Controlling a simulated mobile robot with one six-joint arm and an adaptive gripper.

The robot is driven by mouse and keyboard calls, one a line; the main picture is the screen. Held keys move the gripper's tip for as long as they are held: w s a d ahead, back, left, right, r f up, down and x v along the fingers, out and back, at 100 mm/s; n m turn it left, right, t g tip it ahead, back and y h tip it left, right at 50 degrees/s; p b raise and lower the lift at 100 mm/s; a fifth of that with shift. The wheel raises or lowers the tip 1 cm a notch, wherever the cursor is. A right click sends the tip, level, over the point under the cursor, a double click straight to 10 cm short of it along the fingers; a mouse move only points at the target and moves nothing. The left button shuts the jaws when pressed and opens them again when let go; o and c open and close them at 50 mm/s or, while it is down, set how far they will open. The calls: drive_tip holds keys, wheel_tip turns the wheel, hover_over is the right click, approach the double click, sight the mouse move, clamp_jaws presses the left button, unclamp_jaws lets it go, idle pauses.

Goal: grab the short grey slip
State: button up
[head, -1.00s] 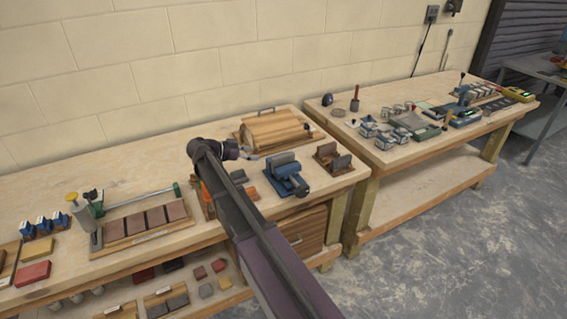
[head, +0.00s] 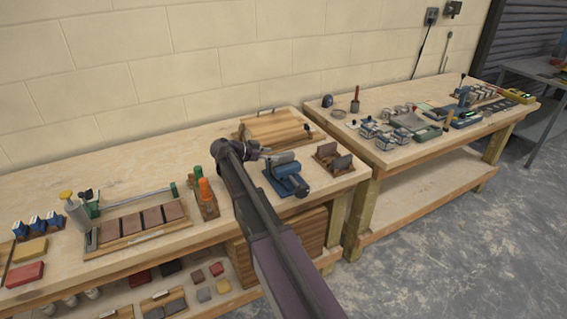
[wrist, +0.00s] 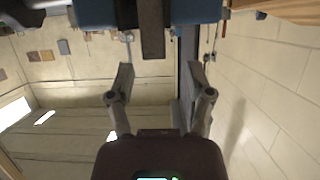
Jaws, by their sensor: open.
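A blue vice-like device (head: 287,180) stands near the right end of the near bench, with a grey piece (head: 282,157) at its top. I cannot tell for certain whether this piece is the short grey slip. My gripper (head: 266,152) is just left of it, above the bench, open and empty. In the wrist view my open fingers (wrist: 160,90) show with nothing between them. A dark grey bar (wrist: 152,32) in front of a blue body (wrist: 97,12) shows at the top there, beyond the fingertips.
A wooden rack with dark pieces (head: 331,158) stands right of the blue device. A wooden board with a rounded block (head: 272,128) lies behind. Green- and orange-topped bottles (head: 204,193) stand left of my arm. A second bench (head: 400,155) is at right.

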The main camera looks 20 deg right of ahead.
sight(281, 156)
drive_tip(key=shift+d, duration=0.1)
drive_tip(key=b+x, duration=0.2)
drive_tip(key=x, duration=0.2)
drive_tip(key=shift+s+f, duration=0.15)
drive_tip(key=shift+d+f, duration=0.1)
drive_tip(key=shift+d, duration=0.35)
clamp_jaws()
